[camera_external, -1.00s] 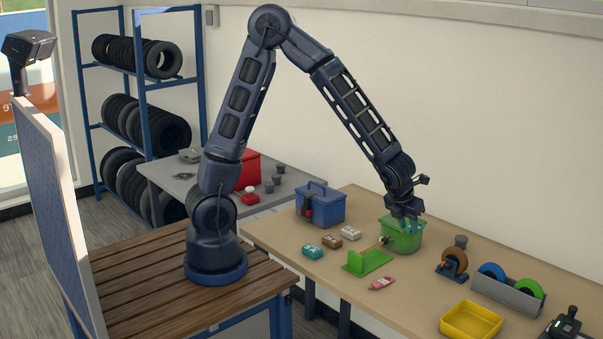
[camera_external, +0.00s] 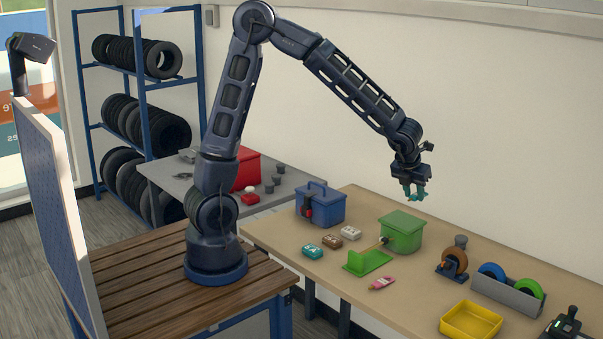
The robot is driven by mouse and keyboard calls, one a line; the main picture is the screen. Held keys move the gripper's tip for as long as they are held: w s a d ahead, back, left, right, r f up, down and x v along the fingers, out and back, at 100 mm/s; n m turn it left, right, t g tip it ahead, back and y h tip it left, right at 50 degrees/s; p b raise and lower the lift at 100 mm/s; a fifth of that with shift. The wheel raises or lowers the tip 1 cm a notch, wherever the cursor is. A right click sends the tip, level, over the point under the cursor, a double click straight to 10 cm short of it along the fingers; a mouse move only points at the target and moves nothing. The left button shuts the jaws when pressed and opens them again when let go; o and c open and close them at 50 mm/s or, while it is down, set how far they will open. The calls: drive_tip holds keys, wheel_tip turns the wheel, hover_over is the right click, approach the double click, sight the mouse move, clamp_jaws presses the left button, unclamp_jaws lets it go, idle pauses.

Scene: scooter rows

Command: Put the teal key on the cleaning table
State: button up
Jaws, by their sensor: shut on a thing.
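My gripper (camera_external: 412,184) is shut on a small teal thing (camera_external: 414,193), which looks like the teal key. It is held in the air above the green box (camera_external: 402,233), clear of it. The key's lower part shows below the fingers; its shape is too small to make out. There are two tables: a tan table (camera_external: 300,265) on the right under my gripper, and a grey table (camera_external: 290,183) behind my arm. No label shows which is the cleaning table.
On the tan table are a blue toolbox (camera_external: 322,207), several small blocks, a green stand (camera_external: 367,262), a pink tag (camera_external: 381,283), tape rolls and a yellow tray (camera_external: 470,320). The grey table holds a red box (camera_external: 246,168), cups and small items, with bare surface towards its front left.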

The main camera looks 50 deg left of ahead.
drive_tip(key=w+a+r+n+g+y, duration=0.15)
drive_tip(key=w+a+r+n, duration=0.25)
drive_tip(key=w+a, duration=1)
drive_tip(key=w+a+r+n+y, duration=0.2)
drive_tip(key=w+a+r+n, duration=0.15)
drive_tip(key=w+a, duration=1.05)
drive_tip(key=s+a+n+g+y, duration=0.15)
drive_tip(key=a+n, duration=0.55)
drive_tip(key=a, duration=3.8)
drive_tip(key=s+a+f+n+g, duration=0.1)
drive_tip(key=s+a, duration=0.1)
drive_tip(key=a, duration=0.6)
drive_tip(key=s+a+f+n, duration=0.1)
drive_tip(key=s+a, duration=0.2)
drive_tip(key=a, duration=0.5)
drive_tip(key=n+g, duration=0.3)
drive_tip(key=n, duration=0.2)
hover_over(166, 170)
drive_tip(key=d, duration=0.2)
wheel_tip(166, 170, down, 11)
drive_tip(key=shift+m, duration=0.25)
drive_tip(key=f, duration=1.4)
drive_tip(key=shift+w+a+f, duration=0.15)
drive_tip(key=shift+w+f, duration=0.1)
drive_tip(key=shift+f, duration=2.55)
